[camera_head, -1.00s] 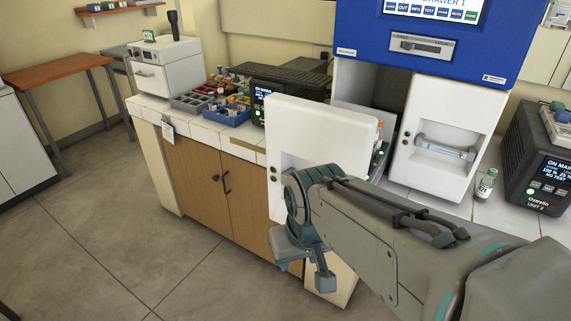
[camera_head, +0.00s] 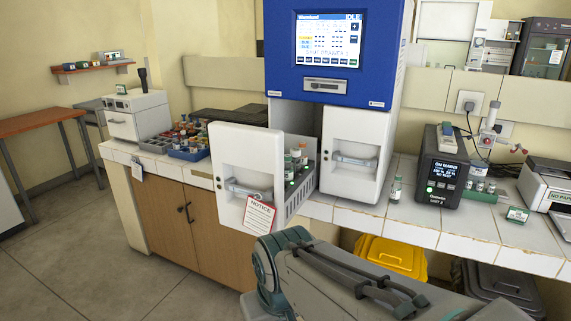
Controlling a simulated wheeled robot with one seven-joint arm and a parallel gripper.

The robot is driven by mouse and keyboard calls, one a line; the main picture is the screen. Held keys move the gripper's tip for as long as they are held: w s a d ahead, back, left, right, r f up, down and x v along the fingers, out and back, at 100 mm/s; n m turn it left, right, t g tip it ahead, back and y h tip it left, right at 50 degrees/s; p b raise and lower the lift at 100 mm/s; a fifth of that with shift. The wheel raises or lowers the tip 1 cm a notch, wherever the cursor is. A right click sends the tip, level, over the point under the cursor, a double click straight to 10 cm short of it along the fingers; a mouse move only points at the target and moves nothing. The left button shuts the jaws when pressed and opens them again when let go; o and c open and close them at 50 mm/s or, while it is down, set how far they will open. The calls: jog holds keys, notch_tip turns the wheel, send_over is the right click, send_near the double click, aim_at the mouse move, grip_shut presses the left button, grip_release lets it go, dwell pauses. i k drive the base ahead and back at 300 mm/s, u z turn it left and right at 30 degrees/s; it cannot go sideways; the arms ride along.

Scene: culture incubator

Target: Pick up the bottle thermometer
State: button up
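A small bottle (camera_head: 396,189) with a pale cap and a green and white label stands upright on the white tiled counter, just right of the incubator. It may be the bottle thermometer; no thermometer scale can be made out at this size. Several similar small bottles (camera_head: 297,160) stand in the pulled-out left drawer (camera_head: 246,165) of the incubator. My arm comes in from the bottom edge, in front of and below the counter. My gripper is cut off below the picture, so its fingers are hidden.
The blue and white incubator (camera_head: 334,85) has its left drawer open, with a notice sheet (camera_head: 258,215) on its front. A black control unit (camera_head: 444,168) stands right of the bottle. A yellow-lidded bin (camera_head: 391,256) is under the counter. The counter around the bottle is clear.

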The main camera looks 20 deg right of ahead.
aim_at(295, 152)
jog(key=u, duration=0.45)
jog(key=k, duration=0.15)
jog(key=z, duration=1.75)
jog(key=i, duration=1.2)
jog(key=u, duration=0.75)
jog(key=i, duration=0.35)
jog(key=u, duration=0.35)
